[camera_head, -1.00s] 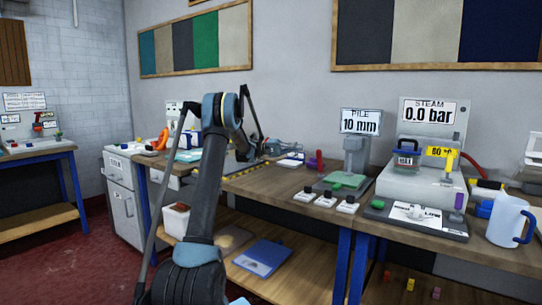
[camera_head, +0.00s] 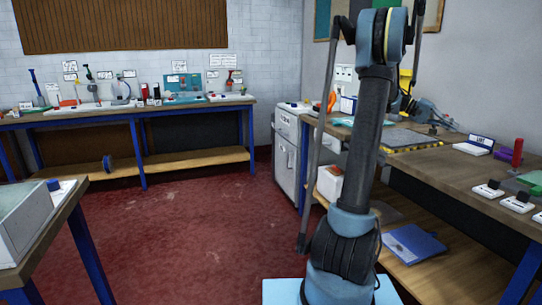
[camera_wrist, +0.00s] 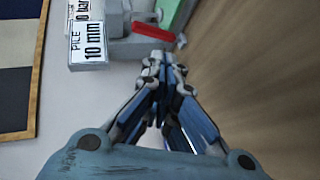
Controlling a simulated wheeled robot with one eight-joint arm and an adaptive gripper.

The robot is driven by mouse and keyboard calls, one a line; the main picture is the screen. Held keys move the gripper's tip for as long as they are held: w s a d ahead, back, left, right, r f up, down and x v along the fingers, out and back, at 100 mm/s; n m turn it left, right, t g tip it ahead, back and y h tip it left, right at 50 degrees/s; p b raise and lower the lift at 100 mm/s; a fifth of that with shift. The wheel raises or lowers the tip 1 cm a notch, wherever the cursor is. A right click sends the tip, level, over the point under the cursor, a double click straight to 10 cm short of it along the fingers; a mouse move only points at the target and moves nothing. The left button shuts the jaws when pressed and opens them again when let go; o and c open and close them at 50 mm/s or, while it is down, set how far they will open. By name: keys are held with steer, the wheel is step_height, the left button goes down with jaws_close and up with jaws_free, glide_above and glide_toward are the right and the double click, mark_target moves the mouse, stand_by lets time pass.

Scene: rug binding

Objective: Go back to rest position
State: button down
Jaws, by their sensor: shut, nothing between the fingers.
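My gripper (camera_wrist: 162,62) shows in the wrist view with its fingers together and nothing between them. It hangs over the workbench side, close to the wall, with the "PILE 10 mm" display (camera_wrist: 88,38) beyond it to the left. A red object (camera_wrist: 153,32) shows just past the fingertips.
A long bench (camera_head: 140,108) with several devices stands along the back wall. A white cabinet (camera_head: 287,160) stands in the corner. Red floor (camera_head: 180,220) between them is clear.

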steer(key=s+a+f+n+t+y, duration=0.25)
steer(key=s+a+f, duration=0.25)
steer(key=a, duration=0.8)
steer(key=s+a+f+n+t+y, duration=0.2)
steer(key=s+a+f+t, duration=0.2)
steer(key=a, duration=0.9)
steer(key=s+a+f+n+t+y, duration=0.3)
steer(key=s+a+f, duration=0.2)
steer(key=a, duration=0.8)
steer(key=s+a+f+n+y, duration=0.1)
steer(key=s+a+f+y, duration=0.1)
steer(key=s+a+f, duration=0.2)
steer(key=s+a+f+n+t+y, duration=0.1)
steer(key=s+a+f+y, duration=0.1)
steer(key=s+a+f, duration=0.3)
steer(key=a+f, duration=0.2)
steer(key=a, duration=0.2)
steer(key=shift+a, duration=0.4)
